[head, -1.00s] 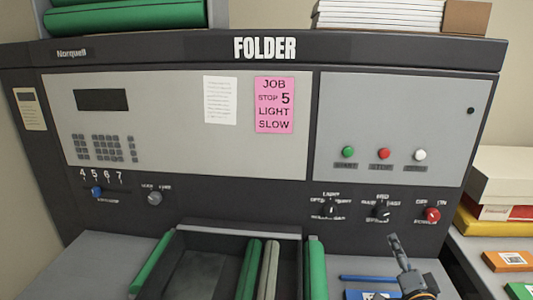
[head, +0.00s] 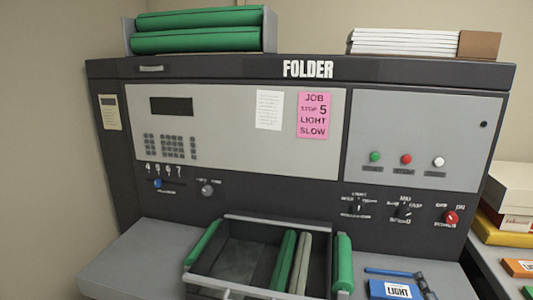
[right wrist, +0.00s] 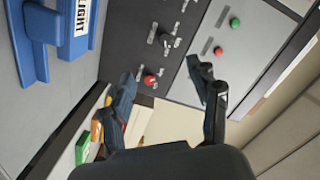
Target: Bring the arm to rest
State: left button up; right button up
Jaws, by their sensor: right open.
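My right gripper (right wrist: 164,76) is open and empty in the right wrist view, its two dark fingers spread in front of the folder's control panel. In the head view only a small dark part of the right gripper (head: 426,286) shows at the bottom right, beside the blue block labelled LIGHT (head: 395,289). The red power knob (right wrist: 150,80) shows between the fingers in the right wrist view; I see no finger closed on it. My left gripper is not in view.
The folder (head: 260,205) has a pink job card (head: 314,115), a blue slider knob (head: 158,183) and several dials. A tray (head: 208,291) with green and grey rollers sits in front. Boxes (head: 510,188) stand at the right. The grey left ledge (head: 135,262) is bare.

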jog(key=s+a+f+n+g+y, duration=0.4)
jog(key=s+a+f+n+g, duration=0.35)
jog(key=s+a+f, duration=0.35)
jog(key=s+a+f+n+g+h, duration=0.1)
jog(key=s+a+f+n+g, duration=0.25)
jog(key=s, duration=0.55)
jog(key=s+a+f+n+g, duration=0.2)
jog(key=s+a+n+g, duration=0.15)
jog(key=s, duration=0.55)
notch_tip(320, 180, down, 26)
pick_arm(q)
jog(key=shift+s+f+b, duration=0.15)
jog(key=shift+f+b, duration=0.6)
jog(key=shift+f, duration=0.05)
pick_arm(e)
jog(key=s+d+f+g, duration=0.1)
jog(key=s+d+f, duration=0.1)
jog(key=s+f, duration=0.6)
jog(key=s+d+f+g, duration=0.1)
jog(key=s+f, duration=0.8)
jog(key=s, duration=0.1)
jog(key=shift+d+f, duration=0.3)
jog(key=shift+d, duration=0.05)
